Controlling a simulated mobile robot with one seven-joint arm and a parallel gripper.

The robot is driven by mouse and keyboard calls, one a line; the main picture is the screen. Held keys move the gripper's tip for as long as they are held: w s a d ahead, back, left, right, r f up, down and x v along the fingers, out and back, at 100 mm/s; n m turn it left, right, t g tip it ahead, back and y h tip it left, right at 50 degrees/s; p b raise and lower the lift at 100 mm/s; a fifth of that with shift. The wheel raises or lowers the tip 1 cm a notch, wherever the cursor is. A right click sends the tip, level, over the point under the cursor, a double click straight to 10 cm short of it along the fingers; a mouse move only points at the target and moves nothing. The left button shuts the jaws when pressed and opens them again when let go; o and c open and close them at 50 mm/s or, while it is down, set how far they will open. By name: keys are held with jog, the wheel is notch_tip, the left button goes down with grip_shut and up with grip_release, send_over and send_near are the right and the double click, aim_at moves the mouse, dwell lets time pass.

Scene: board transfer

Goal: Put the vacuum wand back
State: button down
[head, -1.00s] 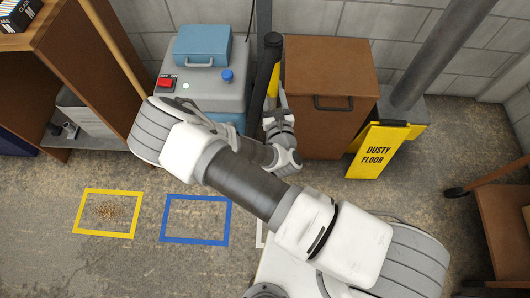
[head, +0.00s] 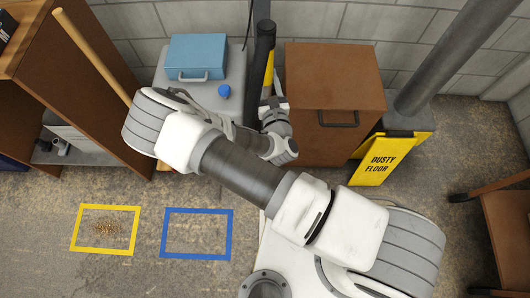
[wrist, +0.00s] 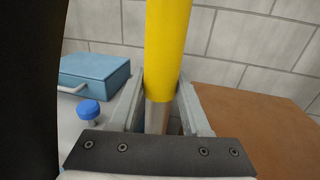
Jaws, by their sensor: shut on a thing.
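The vacuum wand shows a black upper part (head: 264,42) and a yellow section (head: 269,68) in the head view, standing roughly upright between the grey machine (head: 236,103) and the brown cabinet. My gripper (wrist: 160,118) is shut on the wand. In the wrist view the wand's yellow section (wrist: 167,50) rises above the fingers, with a bare metal section between them. In the head view my gripper (head: 272,103) is partly covered by my wrist. The wand's lower end is hidden, and I cannot tell what it rests on.
A blue case (head: 197,56) and blue knob (head: 223,91) are on the machine. The brown cabinet (head: 333,90) is close on the right, beside a yellow floor sign (head: 380,160) and a grey pipe (head: 440,55). A wooden pole (head: 92,55) leans left. Yellow and blue floor outlines lie in front.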

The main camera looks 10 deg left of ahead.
notch_tip(320, 180, down, 10)
jog(key=b, duration=0.4)
jog(key=shift+c, duration=1.8)
grip_release()
